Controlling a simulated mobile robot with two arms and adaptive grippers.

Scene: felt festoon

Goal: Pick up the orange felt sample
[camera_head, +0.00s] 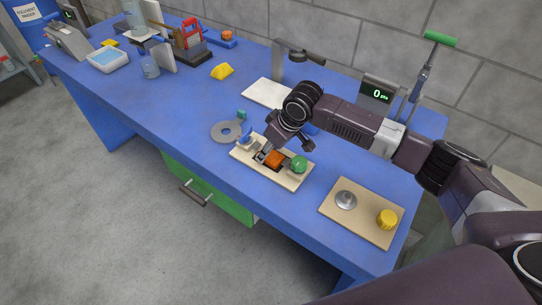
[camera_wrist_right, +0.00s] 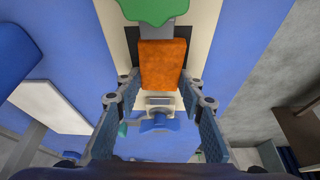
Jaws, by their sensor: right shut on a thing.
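The orange felt sample (camera_head: 275,158) is a small block at a cream holder board (camera_head: 240,151) on the blue bench. In the right wrist view the orange felt sample (camera_wrist_right: 163,64) lies between the fingertips. My right gripper (camera_head: 268,154) reaches down over the board; in its wrist view the gripper (camera_wrist_right: 161,82) has a finger along each side of the sample and is shut on it. The sample still sits in or just over the dark slot of the board; I cannot tell if it is raised. My left gripper is not in view.
A green knob (camera_head: 299,164) stands on the board right beside the sample. A display (camera_head: 378,94) stands behind my right arm.

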